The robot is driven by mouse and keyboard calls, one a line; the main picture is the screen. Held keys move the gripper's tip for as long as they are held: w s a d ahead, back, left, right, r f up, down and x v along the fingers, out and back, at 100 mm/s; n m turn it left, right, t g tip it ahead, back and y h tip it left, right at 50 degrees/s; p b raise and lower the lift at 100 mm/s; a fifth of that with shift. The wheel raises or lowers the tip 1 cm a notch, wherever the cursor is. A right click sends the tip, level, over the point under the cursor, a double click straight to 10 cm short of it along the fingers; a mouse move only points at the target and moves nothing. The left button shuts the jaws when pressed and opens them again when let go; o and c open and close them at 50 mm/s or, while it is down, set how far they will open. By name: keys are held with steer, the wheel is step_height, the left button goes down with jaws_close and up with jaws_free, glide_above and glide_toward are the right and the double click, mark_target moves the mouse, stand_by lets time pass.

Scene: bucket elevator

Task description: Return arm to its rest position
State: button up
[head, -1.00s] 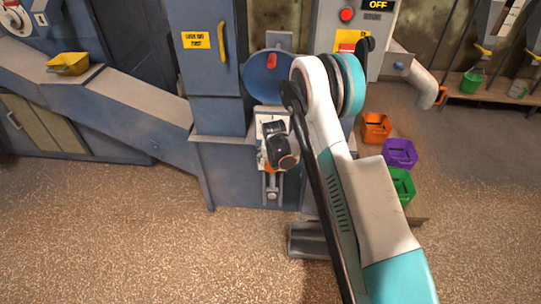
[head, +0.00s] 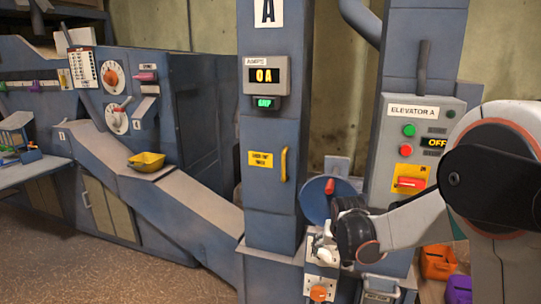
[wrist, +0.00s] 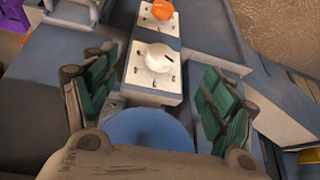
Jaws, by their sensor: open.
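My gripper (wrist: 160,75) is open and empty in the wrist view, its green-padded fingers spread to the left and right. Between and beyond them is a panel with a white knob (wrist: 158,57) and an orange knob (wrist: 162,10). A blue disc (wrist: 148,132) lies near the gripper's base in that view. In the head view my arm reaches in from the right, bent, with its dark wrist (head: 357,235) in front of the elevator's lower casing. The fingers are not clear there. The blue wheel with a red handle (head: 328,187) is just beyond the wrist.
The Elevator A control box (head: 420,125) reads OFF and stands close behind my arm. A blue column (head: 270,210) carries a meter reading 0 A. Orange (head: 438,263) and purple (head: 458,290) bins are low at right.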

steer(key=s+r+n, duration=0.1)
steer(key=s+r, duration=1.1)
steer(key=s, duration=0.4)
steer(key=s+n+t, duration=0.1)
steer(key=s, duration=1.7)
steer(key=shift+d+r+t, duration=0.25)
steer(key=shift+r+t, duration=0.05)
steer(key=shift+t, duration=0.1)
steer(key=shift+w, duration=0.15)
